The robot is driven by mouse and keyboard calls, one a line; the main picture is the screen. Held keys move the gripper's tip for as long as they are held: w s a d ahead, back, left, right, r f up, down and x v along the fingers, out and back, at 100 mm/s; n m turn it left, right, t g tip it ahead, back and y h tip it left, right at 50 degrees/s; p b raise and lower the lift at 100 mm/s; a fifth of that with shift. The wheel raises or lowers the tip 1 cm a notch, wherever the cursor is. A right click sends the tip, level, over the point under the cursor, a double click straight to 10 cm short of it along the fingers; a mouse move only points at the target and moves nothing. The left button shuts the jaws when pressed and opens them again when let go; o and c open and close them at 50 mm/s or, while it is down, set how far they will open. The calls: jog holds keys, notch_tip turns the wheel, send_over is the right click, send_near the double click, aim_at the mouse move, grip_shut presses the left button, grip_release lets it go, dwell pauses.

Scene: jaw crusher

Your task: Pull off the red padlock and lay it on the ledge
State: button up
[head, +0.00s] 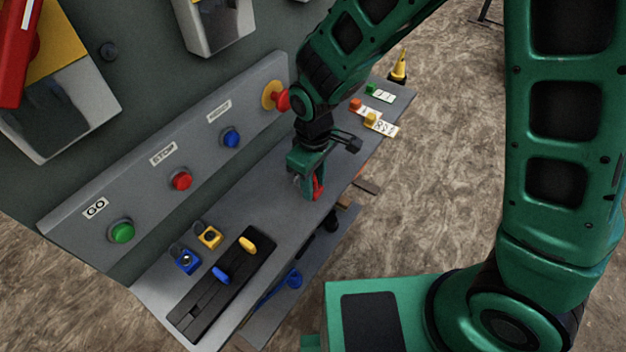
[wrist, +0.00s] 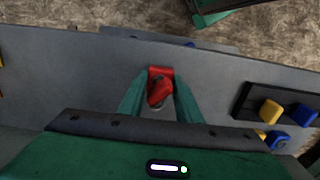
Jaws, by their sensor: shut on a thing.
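The red padlock (wrist: 160,90) is between the two fingers of my gripper (wrist: 160,104) in the wrist view. My gripper is shut on it. In the head view my gripper (head: 308,186) points down over the grey ledge (head: 273,208), and a red part of the padlock (head: 318,188) shows beside the fingers. The fingers hide much of the padlock there. I cannot tell whether its underside touches the ledge.
A blue padlock (head: 187,261) and a yellow padlock (head: 209,237) sit on the ledge beside a black rack (head: 205,308) with yellow and blue handles. Small tagged blocks (head: 371,118) lie at the far end. Buttons and a red mushroom knob (head: 282,99) line the panel behind.

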jog(key=shift+f, duration=0.2)
jog(key=o, duration=1)
jog(key=shift+c, duration=0.2)
notch_tip(320, 180, up, 11)
jog(key=shift+w+f, duration=0.1)
jog(key=shift+f, duration=0.1)
jog(key=d+r+m, duration=0.3)
jog(key=d+m, duration=0.1)
jog(key=d, duration=0.7)
jog(key=d+r+m, duration=0.3)
jog(key=d, duration=0.9)
jog(key=s+d+r+m, duration=0.2)
jog(key=s+d+m, duration=0.7)
jog(key=s+d, duration=0.6)
jog(key=shift+s+r+m, duration=0.25)
jog(key=shift+s+m, duration=0.15)
jog(key=shift+s, duration=0.55)
